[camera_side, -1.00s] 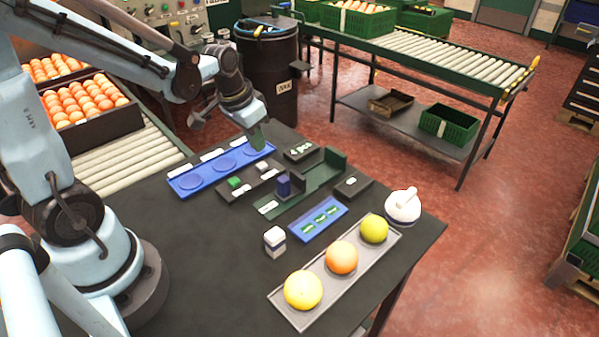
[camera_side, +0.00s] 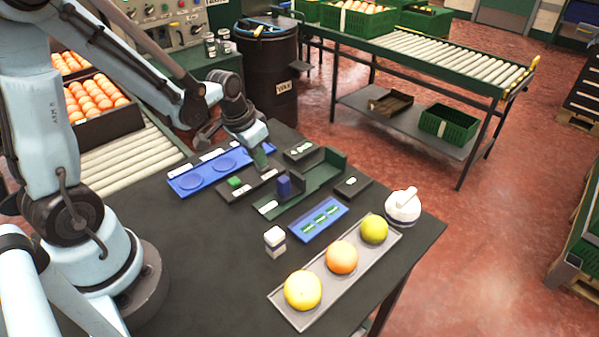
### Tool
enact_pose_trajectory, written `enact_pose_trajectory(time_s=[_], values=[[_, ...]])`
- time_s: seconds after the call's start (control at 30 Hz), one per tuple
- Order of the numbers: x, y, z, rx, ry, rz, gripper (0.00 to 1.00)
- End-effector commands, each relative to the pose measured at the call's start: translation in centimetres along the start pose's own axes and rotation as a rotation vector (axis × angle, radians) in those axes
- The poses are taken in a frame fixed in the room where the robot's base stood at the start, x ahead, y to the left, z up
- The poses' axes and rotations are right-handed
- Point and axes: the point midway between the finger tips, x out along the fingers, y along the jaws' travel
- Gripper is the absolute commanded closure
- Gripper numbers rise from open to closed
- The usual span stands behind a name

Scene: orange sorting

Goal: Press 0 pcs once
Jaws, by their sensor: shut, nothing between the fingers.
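A dark button panel (camera_side: 250,187) lies on the table with a green button (camera_side: 234,183) at its left end. My gripper (camera_side: 261,163) is shut and empty, pointing down over that right end. I cannot tell whether the fingertips touch the button.
A blue tray (camera_side: 191,183) with round recesses lies to the left. A green fixture (camera_side: 322,175) with a blue block (camera_side: 284,186) stands right of the panel. A grey tray (camera_side: 287,311) of three fruits, a white round pot (camera_side: 402,208) and a white-topped small block (camera_side: 274,240) are nearer.

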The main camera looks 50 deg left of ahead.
Motion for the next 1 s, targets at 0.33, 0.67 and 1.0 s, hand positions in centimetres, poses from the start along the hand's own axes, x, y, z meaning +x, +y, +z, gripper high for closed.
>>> enact_pose_trajectory(time_s=[0.33, 0.67, 1.0], values=[[1.9, 0.0, 0.5, 0.001, -0.003, 0.001, 1.0], [1.7, 0.0, 0.6, 0.002, -0.007, 0.0, 1.0], [-1.5, 0.0, -0.4, 0.001, 0.0, 0.001, 1.0]])
